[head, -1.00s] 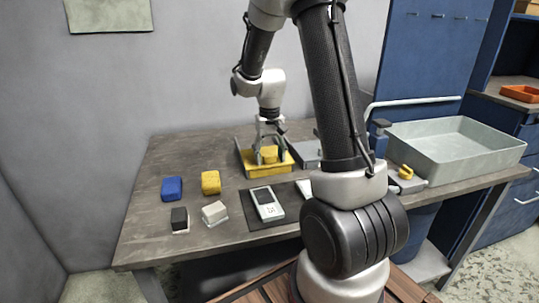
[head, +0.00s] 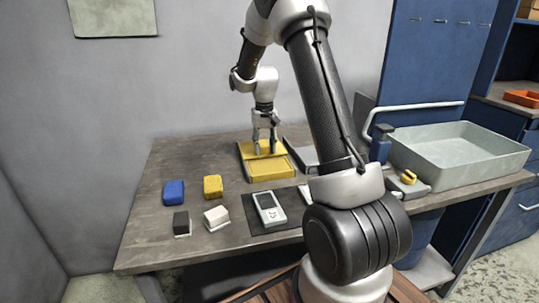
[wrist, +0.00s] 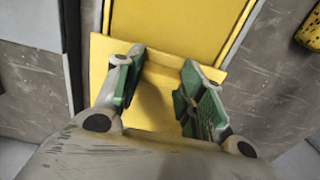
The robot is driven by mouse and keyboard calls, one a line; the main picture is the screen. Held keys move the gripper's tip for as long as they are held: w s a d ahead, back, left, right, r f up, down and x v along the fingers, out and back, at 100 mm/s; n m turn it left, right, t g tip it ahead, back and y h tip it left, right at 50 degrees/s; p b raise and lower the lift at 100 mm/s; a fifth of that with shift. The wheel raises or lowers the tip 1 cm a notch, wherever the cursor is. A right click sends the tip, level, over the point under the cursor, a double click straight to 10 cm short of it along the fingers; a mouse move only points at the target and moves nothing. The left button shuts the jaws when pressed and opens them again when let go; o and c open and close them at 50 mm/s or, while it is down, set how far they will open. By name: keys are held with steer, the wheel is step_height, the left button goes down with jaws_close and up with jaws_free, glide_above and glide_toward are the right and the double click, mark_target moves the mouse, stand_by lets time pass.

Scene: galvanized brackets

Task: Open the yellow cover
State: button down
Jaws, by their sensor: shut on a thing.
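The yellow cover (head: 271,172) lies on a shallow case toward the back middle of the table in the head view. Its front part shows a flat panel with a raised rim, and its back part is partly hidden by my gripper. My gripper (head: 264,150) points down at the back part. In the wrist view the yellow cover (wrist: 180,25) runs up from between the green-padded fingers of my gripper (wrist: 158,95). The fingers stand apart with a yellow part between them, and I hold it. The exact contact is hard to see.
Blue (head: 174,192) and yellow (head: 213,186) blocks, a black block (head: 181,223) and a white block (head: 216,218) lie at left. A handheld device (head: 269,208) lies on a dark mat in front. A grey tray (head: 302,155) is just right of the cover. A large grey bin (head: 460,158) stands far right.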

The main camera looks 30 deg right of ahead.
steer(key=shift+w+d, duration=0.2)
steer(key=shift+w, duration=0.45)
steer(key=shift+w+d, duration=0.15)
steer(key=shift+w, duration=0.45)
steer(key=c, duration=0.9)
jaws_free()
step_height(320, 180, up, 12)
